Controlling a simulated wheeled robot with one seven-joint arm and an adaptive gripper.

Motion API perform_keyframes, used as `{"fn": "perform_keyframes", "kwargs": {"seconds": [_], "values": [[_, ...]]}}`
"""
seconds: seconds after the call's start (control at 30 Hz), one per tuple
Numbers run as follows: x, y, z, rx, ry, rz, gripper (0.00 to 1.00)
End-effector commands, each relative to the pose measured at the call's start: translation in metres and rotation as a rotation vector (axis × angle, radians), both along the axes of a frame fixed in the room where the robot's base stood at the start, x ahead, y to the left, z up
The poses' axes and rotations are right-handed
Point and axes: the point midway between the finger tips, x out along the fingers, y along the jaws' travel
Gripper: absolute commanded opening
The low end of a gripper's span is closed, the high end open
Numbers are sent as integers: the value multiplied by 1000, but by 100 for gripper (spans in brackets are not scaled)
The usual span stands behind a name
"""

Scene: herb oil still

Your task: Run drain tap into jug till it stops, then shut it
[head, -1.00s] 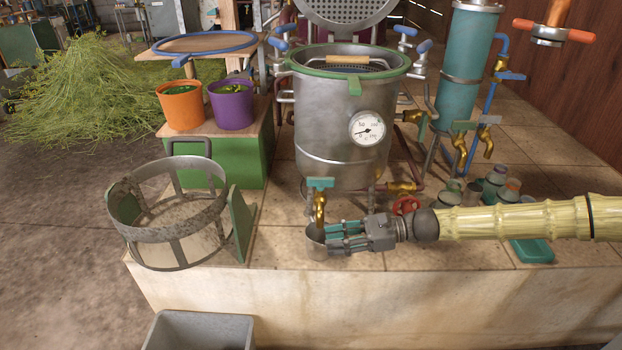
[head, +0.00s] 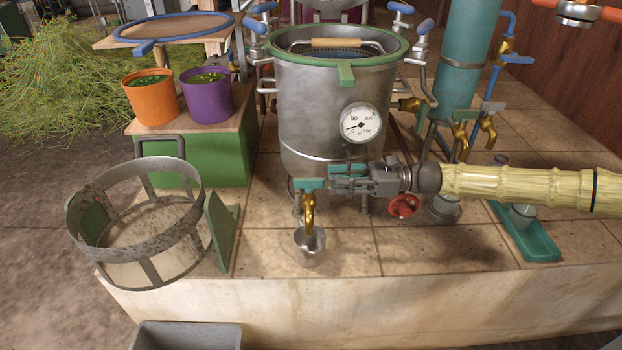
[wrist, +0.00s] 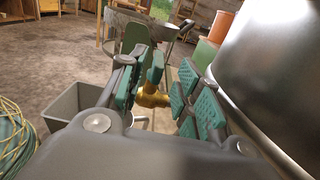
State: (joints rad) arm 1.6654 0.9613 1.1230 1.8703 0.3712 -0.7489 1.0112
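The drain tap (head: 308,203) is brass with a teal handle (head: 305,185), low on the front of the steel still pot (head: 335,120). A small metal jug (head: 309,249) stands upright on the tiled ledge under its spout. No stream can be made out, and the jug's fill is not clear. My gripper (head: 332,181) reaches in from the right at handle height, its fingertips beside the handle. In the wrist view the gripper (wrist: 160,98) is open, with the brass tap (wrist: 152,96) showing between its teal pads; contact cannot be told.
A red valve wheel (head: 404,206) sits right of the tap under my arm. A metal basket (head: 135,215) stands at left and a grey bin (head: 185,336) below the ledge edge. A teal tray (head: 541,247) with a cup lies at right. The ledge around the jug is clear.

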Motion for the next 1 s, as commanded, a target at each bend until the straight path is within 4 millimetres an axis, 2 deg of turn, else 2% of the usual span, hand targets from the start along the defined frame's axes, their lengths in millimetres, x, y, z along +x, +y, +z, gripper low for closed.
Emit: {"fn": "perform_keyframes", "kwargs": {"seconds": [0.03,0.2,0.4,0.6,0.9,1.0], "values": [[-1,10,-1,0,1,3,34],[-1,38,-2,0,1,3,34],[0,61,-1,0,0,0,34],[0,71,-1,0,1,-3,34],[0,71,0,0,0,-5,34],[0,71,0,0,0,-5,15]]}}
